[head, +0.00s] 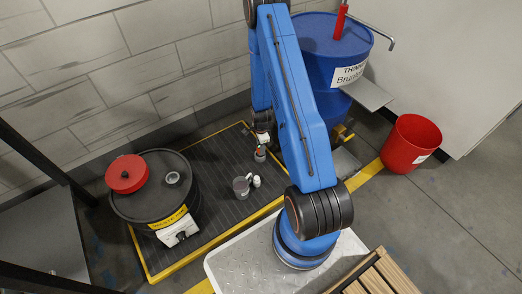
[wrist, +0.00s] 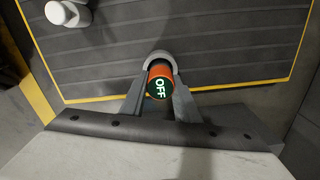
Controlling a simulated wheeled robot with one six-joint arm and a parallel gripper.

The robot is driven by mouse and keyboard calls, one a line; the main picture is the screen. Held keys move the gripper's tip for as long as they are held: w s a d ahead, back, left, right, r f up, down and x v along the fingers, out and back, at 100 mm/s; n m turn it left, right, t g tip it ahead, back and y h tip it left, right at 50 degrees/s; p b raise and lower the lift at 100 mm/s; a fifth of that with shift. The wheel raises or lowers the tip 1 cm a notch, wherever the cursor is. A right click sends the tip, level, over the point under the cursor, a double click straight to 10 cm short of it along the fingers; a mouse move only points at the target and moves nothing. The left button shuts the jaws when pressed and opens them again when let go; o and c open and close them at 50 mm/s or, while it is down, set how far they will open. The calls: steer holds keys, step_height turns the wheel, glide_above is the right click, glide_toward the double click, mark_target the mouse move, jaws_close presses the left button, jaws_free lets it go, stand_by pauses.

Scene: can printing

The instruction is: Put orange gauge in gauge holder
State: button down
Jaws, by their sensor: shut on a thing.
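My gripper (wrist: 160,78) is shut on the orange gauge (wrist: 160,70) in the wrist view. The gauge has an orange body and a dark round face reading "OFF", turned toward the camera. I cannot make out a gauge holder with certainty in either view.
A dark drum (head: 155,205) with a red lid piece stands on the yellow-edged platform (head: 225,215). A grey cup (head: 241,188) and a small white item (head: 256,181) stand nearby. A blue drum (head: 325,50) and a red bin (head: 409,144) are at right.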

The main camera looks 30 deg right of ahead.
steer(key=shift+f, duration=0.85)
steer(key=shift+f, duration=0.1)
steer(key=c, duration=1.4)
jaws_free()
steer(key=shift+o, duration=0.2)
